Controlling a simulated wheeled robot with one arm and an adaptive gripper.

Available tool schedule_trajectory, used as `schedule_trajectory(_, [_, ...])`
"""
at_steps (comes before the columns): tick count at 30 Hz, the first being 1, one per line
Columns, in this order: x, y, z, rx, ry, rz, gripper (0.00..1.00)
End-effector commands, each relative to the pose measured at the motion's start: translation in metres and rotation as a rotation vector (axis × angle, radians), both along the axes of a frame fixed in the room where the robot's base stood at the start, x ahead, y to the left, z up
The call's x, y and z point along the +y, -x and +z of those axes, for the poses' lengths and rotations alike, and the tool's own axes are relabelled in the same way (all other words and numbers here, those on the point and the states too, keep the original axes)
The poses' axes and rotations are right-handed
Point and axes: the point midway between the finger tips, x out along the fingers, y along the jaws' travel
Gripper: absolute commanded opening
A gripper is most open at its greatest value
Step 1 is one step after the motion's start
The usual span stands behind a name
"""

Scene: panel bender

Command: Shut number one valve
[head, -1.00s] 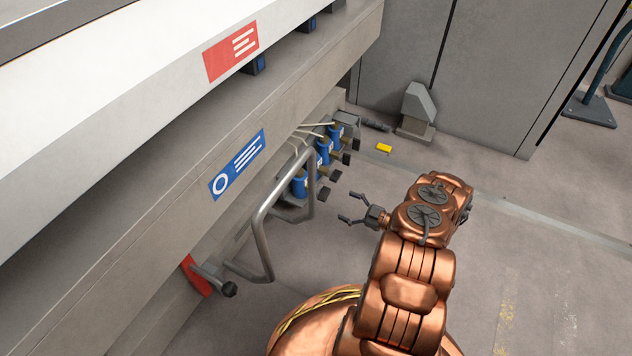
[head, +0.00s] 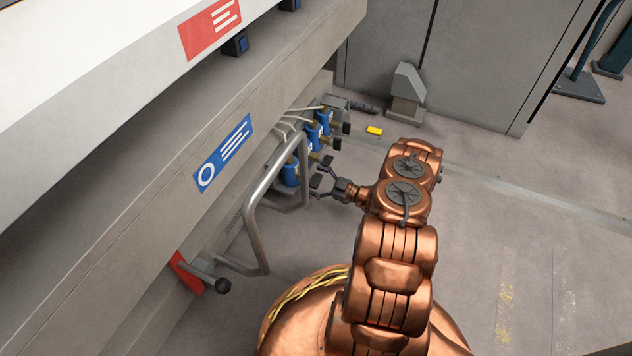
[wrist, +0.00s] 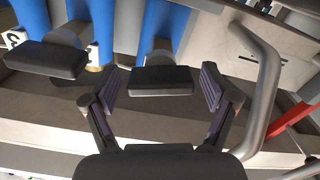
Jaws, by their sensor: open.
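A row of blue valves with black handles sits under the machine's edge. The nearest valve (head: 290,172) is beside the bent rail, with others (head: 313,137) behind it. My gripper (head: 318,181) is open at the nearest valve's handle. In the wrist view my gripper (wrist: 160,89) has its fingers on either side of one black handle (wrist: 162,80), with small gaps showing at both sides. A second black handle (wrist: 45,60) lies left of the fingers.
A bent metal rail (head: 252,225) stands close to the nearest valve and shows at right in the wrist view (wrist: 266,90). A red part with a black-knobbed lever (head: 205,278) is lower left.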

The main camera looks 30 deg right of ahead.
Motion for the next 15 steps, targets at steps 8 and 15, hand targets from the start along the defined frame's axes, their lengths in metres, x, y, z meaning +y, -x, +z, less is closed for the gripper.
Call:
schedule_trajectory(8, [0.0008,-0.0002,-0.0001,0.001,-0.001,0.001,0.77])
schedule_trajectory(15, [0.0009,0.0000,-0.0002,0.001,-0.001,0.001,0.52])
